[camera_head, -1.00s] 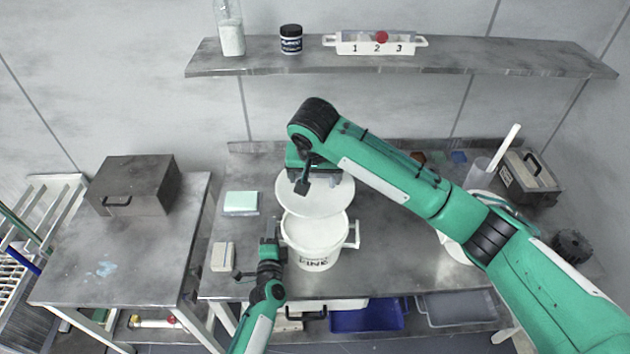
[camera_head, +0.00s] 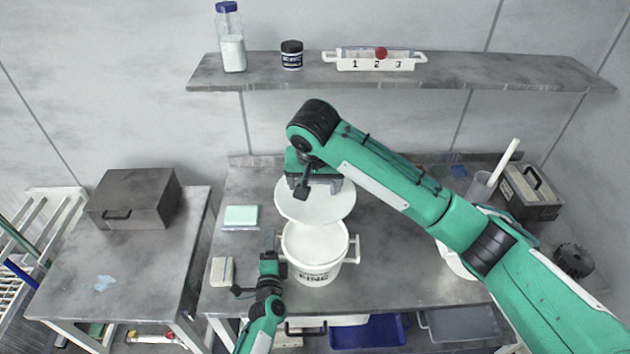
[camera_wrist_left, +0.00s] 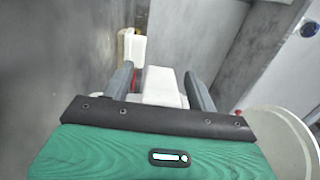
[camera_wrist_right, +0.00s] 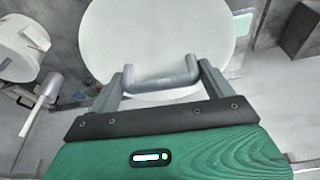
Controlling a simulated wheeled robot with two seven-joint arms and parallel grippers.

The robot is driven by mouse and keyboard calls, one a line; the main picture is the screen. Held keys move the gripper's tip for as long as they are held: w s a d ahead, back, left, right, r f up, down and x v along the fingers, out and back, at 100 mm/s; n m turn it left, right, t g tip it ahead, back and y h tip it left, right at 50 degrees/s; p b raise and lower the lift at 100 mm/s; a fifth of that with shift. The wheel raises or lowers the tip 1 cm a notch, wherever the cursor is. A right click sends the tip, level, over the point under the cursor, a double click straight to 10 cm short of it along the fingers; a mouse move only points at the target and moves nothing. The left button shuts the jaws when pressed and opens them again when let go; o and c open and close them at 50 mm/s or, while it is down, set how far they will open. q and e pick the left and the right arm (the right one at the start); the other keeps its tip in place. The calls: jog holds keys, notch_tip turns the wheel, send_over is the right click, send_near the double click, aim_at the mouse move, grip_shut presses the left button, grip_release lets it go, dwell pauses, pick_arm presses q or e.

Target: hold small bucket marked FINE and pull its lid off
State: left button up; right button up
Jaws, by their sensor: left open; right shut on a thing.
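The small white bucket (camera_head: 318,273), marked FINE, stands upright on the metal table with its mouth open and its inside showing white. Its round white lid (camera_head: 310,208) is off it, above and behind the mouth, overlapping the far rim in the head view. My right gripper (camera_wrist_right: 160,78) is shut on the lid's grey bar handle (camera_wrist_right: 165,84); the lid (camera_wrist_right: 155,35) fills the upper middle of the right wrist view. My left gripper (camera_head: 272,258) is open beside the bucket's left side. A white piece (camera_wrist_left: 160,86), perhaps the bucket's side handle, shows between its fingers.
A cream block (camera_head: 222,271) and a green-white pad (camera_head: 241,216) lie left of the bucket. A white container (camera_head: 455,262) stands to the right, partly behind my right arm. A grey box (camera_head: 530,192) is at the back right. The shelf (camera_head: 480,77) is behind.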

pick_arm(q)
jog(key=shift+s, duration=0.1)
jog(key=s, duration=1.2)
jog(key=shift+d, duration=0.2)
